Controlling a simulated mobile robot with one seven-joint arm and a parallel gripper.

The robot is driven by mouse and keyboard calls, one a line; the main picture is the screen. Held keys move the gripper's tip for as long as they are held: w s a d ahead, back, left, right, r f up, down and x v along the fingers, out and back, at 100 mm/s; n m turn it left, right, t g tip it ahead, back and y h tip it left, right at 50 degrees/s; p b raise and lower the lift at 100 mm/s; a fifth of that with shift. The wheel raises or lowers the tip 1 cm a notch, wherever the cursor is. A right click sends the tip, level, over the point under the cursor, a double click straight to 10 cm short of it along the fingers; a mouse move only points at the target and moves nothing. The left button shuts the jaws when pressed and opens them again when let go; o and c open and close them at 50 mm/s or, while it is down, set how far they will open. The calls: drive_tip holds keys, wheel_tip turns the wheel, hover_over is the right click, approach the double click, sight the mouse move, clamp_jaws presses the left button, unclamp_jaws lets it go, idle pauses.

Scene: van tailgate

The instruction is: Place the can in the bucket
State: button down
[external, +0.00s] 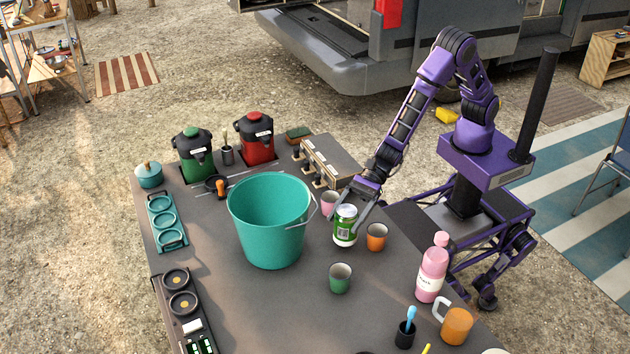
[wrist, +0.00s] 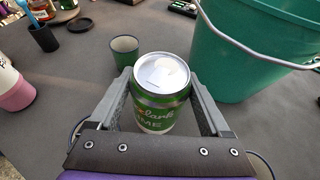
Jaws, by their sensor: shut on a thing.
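The can (external: 345,226) is green and white with a silver lid. It is upright between the fingers of my gripper (external: 357,210), which is shut on it. In the wrist view the can (wrist: 161,92) stands between both grey fingers of my gripper (wrist: 160,105). I cannot tell whether its base touches the table. The teal bucket (external: 268,225) stands upright to the left of the can, apart from it, with its wire handle hanging on the right side. The bucket (wrist: 245,60) also shows at the right of the wrist view.
A pink cup (external: 328,203), an orange cup (external: 376,238) and a green cup (external: 340,279) stand near the can. A pink bottle (external: 432,272) and an orange mug (external: 457,326) stand at the front right. Green and red jugs (external: 257,140) stand behind the bucket.

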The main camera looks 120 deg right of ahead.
drive_tip(key=w+a, duration=0.1)
drive_tip(key=w, duration=0.1)
drive_tip(key=w+a+f, duration=0.1)
drive_tip(key=w+a, duration=0.1)
drive_tip(key=w, duration=0.1)
drive_tip(key=w+a, duration=0.1)
drive_tip(key=w, duration=0.2)
drive_tip(key=shift+w+a+f+p, duration=0.15)
drive_tip(key=shift+w+f+p, duration=0.05)
drive_tip(key=shift+w+p, duration=0.1)
drive_tip(key=shift+f, duration=0.2)
unclamp_jaws()
drive_tip(key=shift+s, duration=0.1)
